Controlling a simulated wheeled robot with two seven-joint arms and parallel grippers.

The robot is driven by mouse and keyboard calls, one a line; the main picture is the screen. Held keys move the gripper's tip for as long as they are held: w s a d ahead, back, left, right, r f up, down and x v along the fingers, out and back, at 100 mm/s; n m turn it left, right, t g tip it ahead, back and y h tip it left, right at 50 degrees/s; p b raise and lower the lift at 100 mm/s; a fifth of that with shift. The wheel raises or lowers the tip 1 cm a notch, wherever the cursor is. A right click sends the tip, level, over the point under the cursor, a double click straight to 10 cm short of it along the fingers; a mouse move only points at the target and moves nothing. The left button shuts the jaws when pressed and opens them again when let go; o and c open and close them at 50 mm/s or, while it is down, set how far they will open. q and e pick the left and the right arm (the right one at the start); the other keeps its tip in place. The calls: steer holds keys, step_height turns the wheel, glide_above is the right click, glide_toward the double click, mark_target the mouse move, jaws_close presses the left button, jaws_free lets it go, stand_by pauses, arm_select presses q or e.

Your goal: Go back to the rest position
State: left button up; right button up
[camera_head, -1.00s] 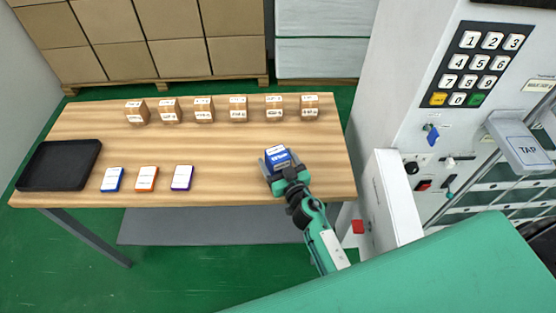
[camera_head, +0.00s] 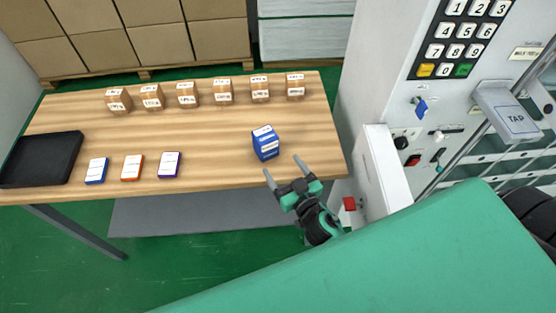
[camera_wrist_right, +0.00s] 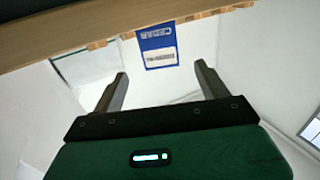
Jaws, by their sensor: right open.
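My right gripper (camera_head: 285,178) is open and empty at the front edge of the wooden table (camera_head: 215,165). Its two fingers also show apart in the right wrist view (camera_wrist_right: 160,90). A blue box with a white label (camera_head: 266,146) stands upright on the table, just beyond the fingertips and apart from them. In the right wrist view the blue box (camera_wrist_right: 157,45) reads "CEDAR" and appears upside down past the fingers. My left gripper is in neither view.
Three flat cards, blue (camera_head: 96,171), orange (camera_head: 132,167) and purple (camera_head: 169,165), lie near the front edge. A black tray (camera_head: 70,142) is at the left. Several brown boxes (camera_head: 187,95) line the back. A vending machine (camera_head: 385,90) with a keypad stands close at the right.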

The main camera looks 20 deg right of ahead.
steer(key=shift+s, duration=0.45)
steer(key=shift+d, duration=0.1)
